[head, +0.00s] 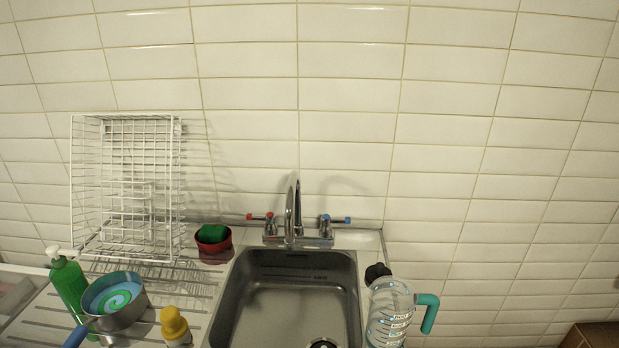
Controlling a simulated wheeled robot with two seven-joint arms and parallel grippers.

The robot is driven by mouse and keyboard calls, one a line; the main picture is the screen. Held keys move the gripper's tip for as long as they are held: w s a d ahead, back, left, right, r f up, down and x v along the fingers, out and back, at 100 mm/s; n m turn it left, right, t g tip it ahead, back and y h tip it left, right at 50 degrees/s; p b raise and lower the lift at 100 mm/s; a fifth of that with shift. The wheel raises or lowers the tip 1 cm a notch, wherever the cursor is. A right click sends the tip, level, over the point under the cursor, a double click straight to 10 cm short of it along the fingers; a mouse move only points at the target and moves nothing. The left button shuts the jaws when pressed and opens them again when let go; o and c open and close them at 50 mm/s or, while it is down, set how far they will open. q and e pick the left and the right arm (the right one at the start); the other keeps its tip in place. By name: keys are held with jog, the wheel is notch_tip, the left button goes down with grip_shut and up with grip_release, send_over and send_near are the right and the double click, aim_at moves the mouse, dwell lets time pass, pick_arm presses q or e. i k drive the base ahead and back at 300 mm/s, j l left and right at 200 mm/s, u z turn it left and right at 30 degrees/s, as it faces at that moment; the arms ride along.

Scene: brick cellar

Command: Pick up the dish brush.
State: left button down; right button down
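I cannot make out a dish brush for certain. A small dark, rounded thing (377,272) shows at the right edge of the sink, just behind a clear jug; its lower part is hidden, and I cannot tell whether it is the brush. The clear jug (388,318) has a teal handle on its right side and is cut off by the bottom edge. Neither of my grippers is in the head view.
The steel sink (285,295) is in the middle, with a tap (293,212) behind it. Left of it stand a white wire rack (127,190), a red holder with a green sponge (214,248), a green bottle (70,288), a blue-handled pan (118,308) and a yellow-topped bottle (174,325).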

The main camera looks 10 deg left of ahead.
aim_at(175, 331)
jog(key=u, duration=1.5)
